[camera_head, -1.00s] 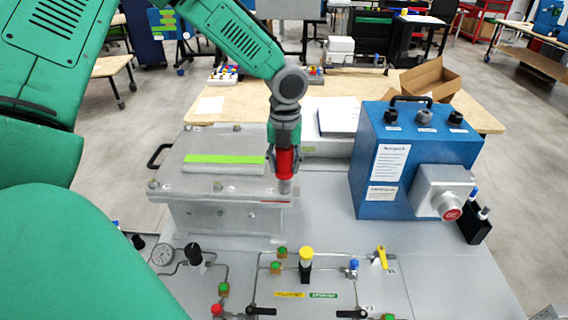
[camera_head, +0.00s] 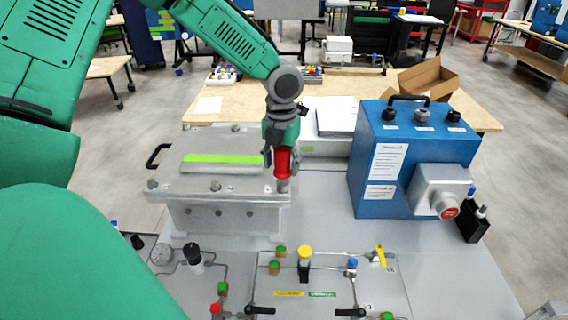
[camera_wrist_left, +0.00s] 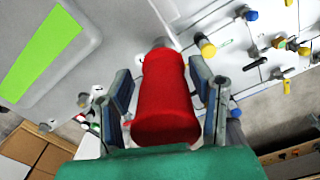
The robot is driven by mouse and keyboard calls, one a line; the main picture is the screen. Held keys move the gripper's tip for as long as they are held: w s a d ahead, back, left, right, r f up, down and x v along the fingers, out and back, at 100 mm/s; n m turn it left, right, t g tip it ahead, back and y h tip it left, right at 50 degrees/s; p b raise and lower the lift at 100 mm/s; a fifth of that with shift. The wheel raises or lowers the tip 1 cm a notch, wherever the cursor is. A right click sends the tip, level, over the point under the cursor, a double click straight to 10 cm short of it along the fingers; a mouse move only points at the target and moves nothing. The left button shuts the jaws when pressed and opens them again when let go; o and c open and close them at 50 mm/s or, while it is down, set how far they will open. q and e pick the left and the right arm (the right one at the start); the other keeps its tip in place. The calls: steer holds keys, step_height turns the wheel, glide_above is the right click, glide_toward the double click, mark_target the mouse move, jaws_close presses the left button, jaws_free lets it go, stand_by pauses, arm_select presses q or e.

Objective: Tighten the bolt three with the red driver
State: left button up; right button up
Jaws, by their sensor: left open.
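The red driver (camera_head: 283,163) stands upright at the front right corner of the grey metal box (camera_head: 220,218), its tip over the corner bolt, which it hides. I cannot tell which bolt is number three. Other bolts show on the lid, one at the front middle (camera_head: 215,186) and one at the front left (camera_head: 152,184). My left gripper (camera_head: 282,157) points down around the driver's red handle. In the left wrist view, the handle (camera_wrist_left: 165,105) sits between the two open fingers (camera_wrist_left: 163,88), with gaps on both sides. My right gripper is not in view.
A blue control box (camera_head: 415,150) with a red button stands to the right. A panel of pipes and valves (camera_head: 330,280) lies in front. A wooden table (camera_head: 240,100) with an open cardboard box (camera_head: 427,78) is behind.

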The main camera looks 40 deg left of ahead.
mark_target(282, 150)
arm_select(q)
steer(key=shift+d, duration=0.1)
jaws_close()
steer(key=shift+r, duration=0.15)
steer(key=shift+w+r, duration=0.2)
steer(key=shift+r, duration=0.25)
steer(key=shift+s+r, duration=0.25)
steer(key=shift+r, duration=0.45)
steer(key=shift+w+r, duration=0.15)
steer(key=shift+r, duration=1.55)
